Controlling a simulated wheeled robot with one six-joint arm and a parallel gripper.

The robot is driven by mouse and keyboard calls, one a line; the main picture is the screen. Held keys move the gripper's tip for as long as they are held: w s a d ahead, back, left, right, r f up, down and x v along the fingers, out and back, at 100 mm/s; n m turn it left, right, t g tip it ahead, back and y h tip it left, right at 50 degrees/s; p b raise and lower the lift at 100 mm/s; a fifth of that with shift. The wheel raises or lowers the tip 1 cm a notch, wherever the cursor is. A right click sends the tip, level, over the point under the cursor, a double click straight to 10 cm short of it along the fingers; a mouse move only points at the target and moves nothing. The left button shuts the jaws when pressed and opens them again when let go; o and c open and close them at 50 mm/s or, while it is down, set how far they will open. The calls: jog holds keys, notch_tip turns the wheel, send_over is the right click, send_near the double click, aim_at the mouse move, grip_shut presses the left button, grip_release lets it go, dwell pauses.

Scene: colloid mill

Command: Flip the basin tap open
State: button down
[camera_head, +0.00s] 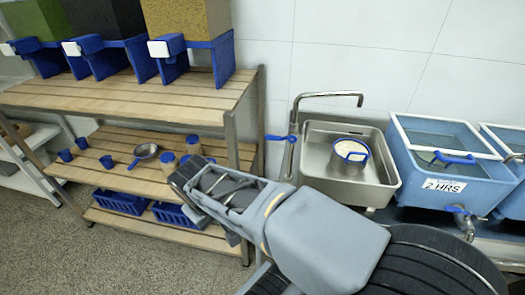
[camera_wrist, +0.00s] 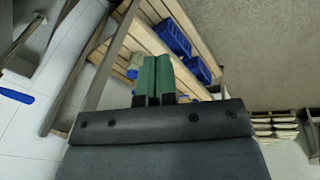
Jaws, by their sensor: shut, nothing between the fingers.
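The steel basin (camera_head: 385,168) stands against the white wall, right of the wooden rack. Its tap (camera_head: 330,95) has a bent steel spout reaching over the basin and a blue lever (camera_head: 281,138) pointing left at the basin's left edge. My gripper (camera_wrist: 156,58) shows two green fingers shut together and empty in the wrist view, aimed toward the rack. In the head view my arm reaches left, below the tap, apart from the lever; the fingertips cannot be made out there. A blue piece (camera_wrist: 15,95) at the wrist view's left edge may be the lever.
A blue tank (camera_head: 440,185) labelled "2 HRS" stands to the right. The wooden rack (camera_head: 150,98) at left holds dispensers, cups and blue crates (camera_head: 120,202). The floor at lower left is clear.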

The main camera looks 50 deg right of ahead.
jog(key=d+f+n+g+h+b, duration=0.2)
jog(key=d+f+g+h+b, duration=0.3)
jog(key=d, duration=0.4)
jog(key=d+f+n+g+h+b, duration=0.1)
jog(key=d+f+g+h+b, duration=0.15)
jog(key=d+h+b, duration=0.4)
jog(key=w+d+f+n+t+h+b, duration=0.2)
jog(key=w+n+t+h+b, duration=0.1)
jog(key=w+n+t+h, duration=0.1)
jog(key=w+d+f+n+t+h+b, duration=0.2)
jog(key=w+d+n+t+h+b, duration=0.1)
jog(key=w+n+t+h, duration=0.2)
jog(key=w+t+h, duration=0.1)
jog(key=w+h, duration=0.1)
jog(key=h, duration=0.1)
jog(key=shift+w+d+f+n, duration=0.15)
jog(key=shift+w+f+n, duration=0.15)
jog(key=shift+w, duration=0.05)
jog(key=shift+d+r, duration=0.1)
